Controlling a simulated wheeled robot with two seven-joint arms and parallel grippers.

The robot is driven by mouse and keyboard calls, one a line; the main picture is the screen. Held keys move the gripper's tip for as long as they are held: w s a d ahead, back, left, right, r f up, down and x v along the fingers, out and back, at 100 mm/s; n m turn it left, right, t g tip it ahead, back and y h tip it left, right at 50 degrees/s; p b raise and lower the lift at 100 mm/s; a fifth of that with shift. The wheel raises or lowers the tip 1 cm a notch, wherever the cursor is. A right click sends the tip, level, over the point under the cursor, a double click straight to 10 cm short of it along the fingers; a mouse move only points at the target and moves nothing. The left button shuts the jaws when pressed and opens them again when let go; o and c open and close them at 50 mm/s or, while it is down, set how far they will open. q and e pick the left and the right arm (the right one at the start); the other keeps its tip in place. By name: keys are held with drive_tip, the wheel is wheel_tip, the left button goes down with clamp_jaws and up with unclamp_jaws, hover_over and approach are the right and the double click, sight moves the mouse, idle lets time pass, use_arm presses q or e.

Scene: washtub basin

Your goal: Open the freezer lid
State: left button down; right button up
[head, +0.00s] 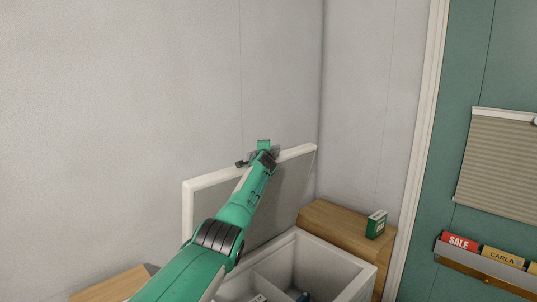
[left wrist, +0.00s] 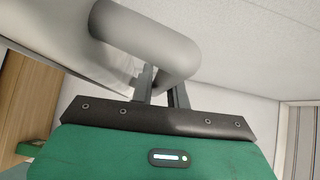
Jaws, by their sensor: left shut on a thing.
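The white chest freezer (head: 362,286) stands below, with its divided inside showing. Its lid (head: 196,200) is raised steeply near the back wall, its grey inner face toward the opening. My left arm reaches up across the lid, and my left gripper (head: 263,149) is at the lid's upper edge. In the left wrist view, a thick pale rounded handle (left wrist: 145,38) runs to the fingers of my left gripper (left wrist: 160,88), which are shut on it. The fingertips are partly hidden behind the handle. My right gripper is in neither view.
A wooden cabinet (head: 335,221) stands right of the freezer with a green and white box (head: 376,224) on it. Another wooden top (head: 112,284) is at the lower left. A wall rack (head: 480,262) with signs is at the right. Some items lie inside the freezer.

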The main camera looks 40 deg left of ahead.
use_arm(q)
drive_tip(key=shift+a, duration=0.9)
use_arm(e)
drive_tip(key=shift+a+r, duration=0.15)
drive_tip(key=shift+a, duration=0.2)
use_arm(q)
drive_tip(key=c, duration=1.6)
unclamp_jaws()
drive_tip(key=shift+w, duration=0.1)
drive_tip(key=shift+c, duration=0.2)
drive_tip(key=shift+d+r, duration=0.1)
drive_tip(key=shift+d, duration=0.05)
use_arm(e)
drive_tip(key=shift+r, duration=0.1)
